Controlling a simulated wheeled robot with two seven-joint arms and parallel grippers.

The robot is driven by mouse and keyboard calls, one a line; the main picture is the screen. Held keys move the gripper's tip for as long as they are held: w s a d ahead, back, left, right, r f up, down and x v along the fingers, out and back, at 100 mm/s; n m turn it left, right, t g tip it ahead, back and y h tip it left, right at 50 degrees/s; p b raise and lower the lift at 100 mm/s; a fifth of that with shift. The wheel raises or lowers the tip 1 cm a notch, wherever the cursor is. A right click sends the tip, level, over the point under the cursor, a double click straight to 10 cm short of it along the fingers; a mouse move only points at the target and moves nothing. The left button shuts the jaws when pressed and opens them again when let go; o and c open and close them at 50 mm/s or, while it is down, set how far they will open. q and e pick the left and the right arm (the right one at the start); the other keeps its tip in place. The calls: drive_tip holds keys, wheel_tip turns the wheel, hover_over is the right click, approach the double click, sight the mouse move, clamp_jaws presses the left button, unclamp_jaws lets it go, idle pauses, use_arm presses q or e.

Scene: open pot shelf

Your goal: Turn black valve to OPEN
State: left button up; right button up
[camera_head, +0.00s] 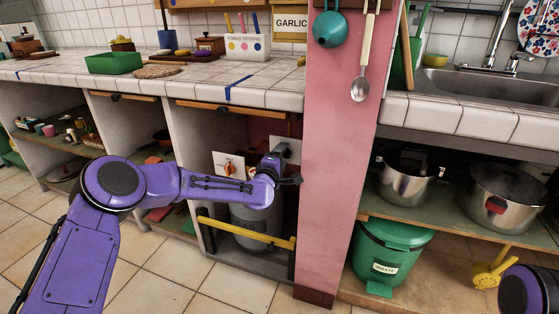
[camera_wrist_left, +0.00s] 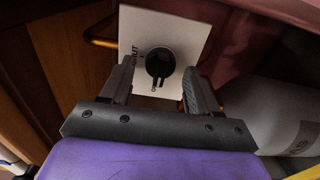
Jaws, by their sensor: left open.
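The black valve (camera_wrist_left: 160,64) is a round dark knob on a white plate (camera_wrist_left: 183,30) in the left wrist view. Lettering that seems to read SHUT is left of the knob, and a small pointer or mark shows at the knob's lower edge. My left gripper (camera_wrist_left: 158,75) is open, with one finger on each side of the knob; I cannot tell whether they touch it. In the head view my left gripper (camera_head: 281,163) reaches into the open bay under the counter, in front of a pale plate (camera_head: 287,146), and hides the knob. My right gripper is out of view.
A second white plate with a red-orange valve (camera_head: 230,168) is left of my gripper. A grey cylinder (camera_head: 262,222) stands below, behind a yellow bar (camera_head: 245,232). A pink post (camera_head: 335,170) borders the bay on the right. The counter (camera_head: 265,85) overhangs it.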

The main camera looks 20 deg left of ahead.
use_arm(q)
drive_tip(key=s+p, duration=0.1)
drive_tip(key=s, duration=0.9)
drive_tip(key=shift+s+a+p, duration=0.2)
drive_tip(key=shift+p, duration=0.1)
